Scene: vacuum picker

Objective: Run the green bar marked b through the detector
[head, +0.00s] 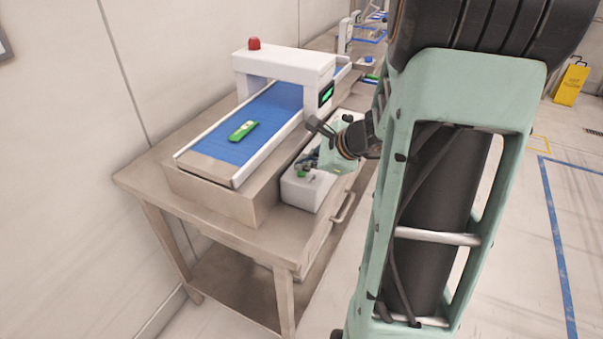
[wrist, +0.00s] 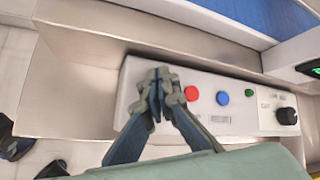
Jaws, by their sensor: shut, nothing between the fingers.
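A green bar (head: 243,131) with a pale label lies on the blue conveyor belt (head: 262,121), before the white detector arch (head: 285,63); I cannot read its letter. The arch has a red lamp on top and a lit green screen (head: 326,94) on its side. My gripper (wrist: 158,76) is shut and empty, above the left end of the white control box (wrist: 222,122). Its tips are left of the red button (wrist: 191,93). The blue button (wrist: 222,98), green button (wrist: 250,93) and black knob (wrist: 287,116) are further right. The bar is out of the wrist view.
The conveyor stands on a metal table (head: 150,180) against the wall, with the control box along its near side. The raised conveyor base borders the box. More equipment and a yellow floor sign (head: 571,83) stand farther back. Open floor lies right of the table.

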